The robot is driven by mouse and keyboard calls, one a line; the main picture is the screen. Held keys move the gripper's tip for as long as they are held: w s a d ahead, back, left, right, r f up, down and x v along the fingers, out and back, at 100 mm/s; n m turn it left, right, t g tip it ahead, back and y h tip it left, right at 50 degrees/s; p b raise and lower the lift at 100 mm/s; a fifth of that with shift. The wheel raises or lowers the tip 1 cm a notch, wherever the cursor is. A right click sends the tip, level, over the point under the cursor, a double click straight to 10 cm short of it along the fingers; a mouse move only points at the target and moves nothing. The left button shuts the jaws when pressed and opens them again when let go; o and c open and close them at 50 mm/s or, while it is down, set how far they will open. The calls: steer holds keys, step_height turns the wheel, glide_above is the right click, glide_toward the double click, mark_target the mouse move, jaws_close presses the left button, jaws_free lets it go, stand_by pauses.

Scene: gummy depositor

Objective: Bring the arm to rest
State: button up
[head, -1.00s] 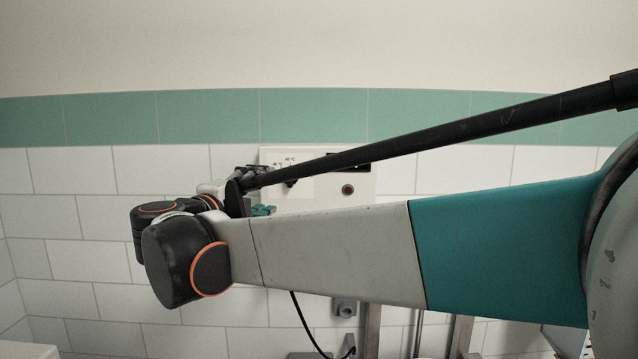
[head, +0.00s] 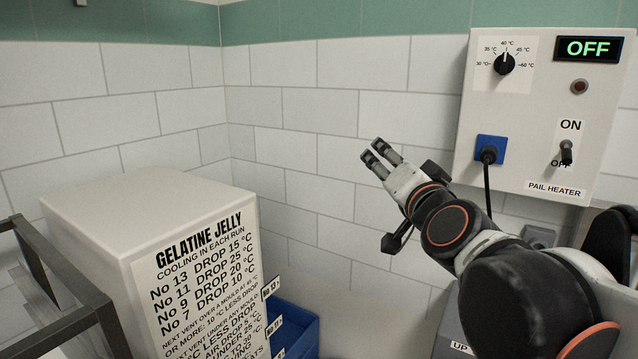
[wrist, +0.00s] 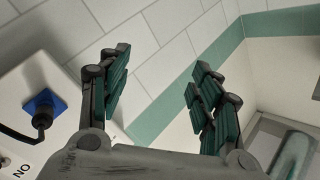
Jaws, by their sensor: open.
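My gripper (head: 375,158) is in the middle of the head view, raised in front of the white tiled wall and pointing up and left. In the wrist view my gripper (wrist: 155,85) shows its two green-padded fingers well apart, with nothing between them. It is empty and touches nothing that I can see. My arm comes in from the lower right of the head view, bent at the dark joints with orange rings.
The pail heater box (head: 545,110) hangs on the wall right of my gripper; its display reads OFF. A white box with a gelatine jelly notice (head: 205,265) stands lower left, beside blue bins (head: 297,325) and a dark frame (head: 60,270).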

steer(key=s+d+f+n+g+b, duration=0.1)
steer(key=s+f+n+g+b, duration=0.1)
steer(key=s+f, duration=0.5)
steer(key=s+d+f+n+g+h+b, duration=0.1)
steer(key=s+f+g+b, duration=0.4)
steer(key=f, duration=1.5)
steer(key=s+d+f+n+g+b, duration=0.3)
steer(key=s+f, duration=0.6)
steer(key=f, duration=0.4)
steer(key=shift+d+f+n+g+h+b, duration=0.2)
steer(key=shift+f+n+g+h+b, duration=0.1)
steer(key=shift+n+g+b, duration=0.4)
